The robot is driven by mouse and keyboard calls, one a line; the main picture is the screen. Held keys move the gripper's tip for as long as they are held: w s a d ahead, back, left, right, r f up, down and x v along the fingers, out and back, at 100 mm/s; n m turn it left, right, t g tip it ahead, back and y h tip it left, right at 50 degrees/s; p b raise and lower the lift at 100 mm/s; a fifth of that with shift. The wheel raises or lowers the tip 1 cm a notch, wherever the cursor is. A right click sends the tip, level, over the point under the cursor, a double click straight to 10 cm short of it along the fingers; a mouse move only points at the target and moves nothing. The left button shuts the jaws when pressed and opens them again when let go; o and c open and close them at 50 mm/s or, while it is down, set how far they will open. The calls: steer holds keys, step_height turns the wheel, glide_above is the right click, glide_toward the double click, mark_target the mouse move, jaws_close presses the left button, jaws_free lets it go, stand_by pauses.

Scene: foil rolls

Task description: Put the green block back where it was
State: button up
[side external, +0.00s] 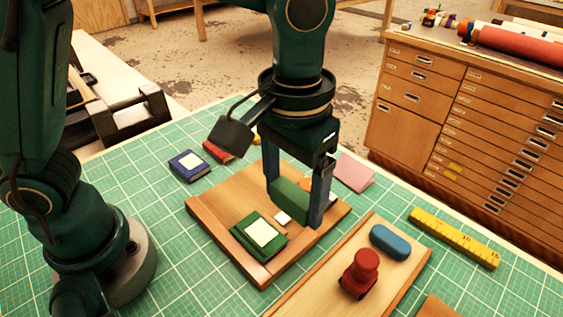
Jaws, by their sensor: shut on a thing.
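The green block (290,200) is between the two fingers of my gripper (296,205), which is shut on it. My gripper points down over the wooden board (227,199). The block is low over the board's right part; I cannot tell whether it touches the wood. A darker green book-like thing (259,235) with a pale label lies on the front left of the board, apart from the block. A small white piece (283,217) lies between them.
A blue labelled box (189,165) and a red one (218,151) lie behind the board. Pink paper (355,172) lies behind right. A second board (328,291) in front holds a red knobbed piece (360,272) and a blue rounded piece (390,242). A yellow ruler (454,238) lies right.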

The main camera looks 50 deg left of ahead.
steer(key=s+d+f, duration=0.1)
steer(key=d+f, duration=0.1)
steer(key=d, duration=0.1)
steer(key=s+d+f, duration=0.2)
steer(key=d, duration=0.1)
steer(key=s+d+f, duration=0.2)
steer(key=d+f, duration=0.1)
steer(key=d, duration=0.1)
steer(key=shift+s+d, duration=0.1)
steer(key=shift+s, duration=0.1)
steer(key=shift+f, duration=2.05)
steer(key=shift+f, duration=0.15)
steer(key=o, duration=1)
steer(key=shift+o, duration=0.2)
